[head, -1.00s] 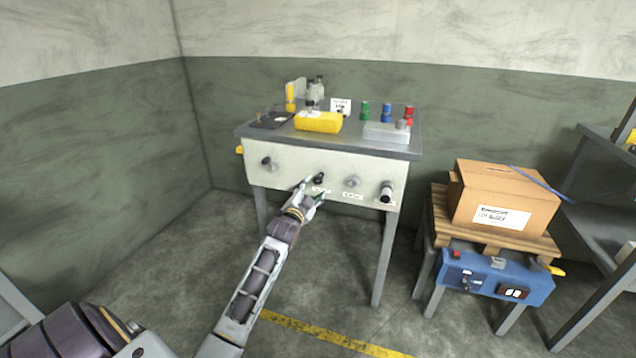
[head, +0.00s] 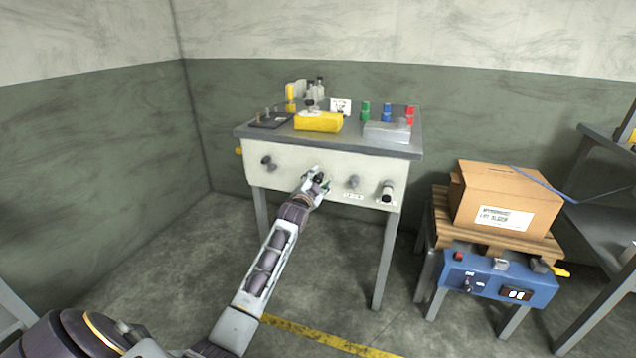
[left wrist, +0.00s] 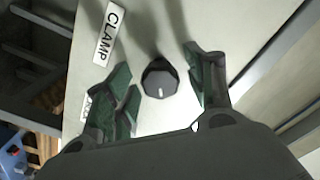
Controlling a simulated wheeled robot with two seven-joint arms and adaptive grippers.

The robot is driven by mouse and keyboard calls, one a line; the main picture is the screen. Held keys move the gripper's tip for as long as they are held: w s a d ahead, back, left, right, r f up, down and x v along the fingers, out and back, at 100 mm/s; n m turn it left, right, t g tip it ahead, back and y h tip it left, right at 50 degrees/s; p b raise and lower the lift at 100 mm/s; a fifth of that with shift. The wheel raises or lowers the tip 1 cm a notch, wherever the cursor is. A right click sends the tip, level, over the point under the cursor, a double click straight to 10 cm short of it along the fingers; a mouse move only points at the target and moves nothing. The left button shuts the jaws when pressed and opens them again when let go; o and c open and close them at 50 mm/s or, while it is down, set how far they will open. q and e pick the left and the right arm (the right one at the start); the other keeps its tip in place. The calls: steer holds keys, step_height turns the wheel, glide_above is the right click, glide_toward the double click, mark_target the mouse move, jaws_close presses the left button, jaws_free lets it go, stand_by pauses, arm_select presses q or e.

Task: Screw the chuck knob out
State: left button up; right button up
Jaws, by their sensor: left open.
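A dark round knob with a small light mark (left wrist: 160,82) sits on the pale front panel, between the two green-padded fingers of my left gripper (left wrist: 163,92) in the left wrist view. The fingers stand apart on either side of it, with gaps showing. In the head view my left gripper (head: 316,184) is at the second knob from the left, on the panel of the grey bench. A label beside this knob is mostly hidden by a finger, so I cannot read it. A CLAMP label (left wrist: 109,34) lies farther up and left. My right gripper is not in view.
Other knobs on the panel are the far-left one (head: 267,162), a grey one (head: 353,182) and a black-and-white one (head: 387,192). The bench top (head: 375,146) carries a yellow block (head: 318,122) and coloured cylinders. A carton (head: 505,200) stands to the right.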

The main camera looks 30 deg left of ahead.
arm_select(q)
steer(key=shift+w, duration=0.15)
steer(key=c, duration=1)
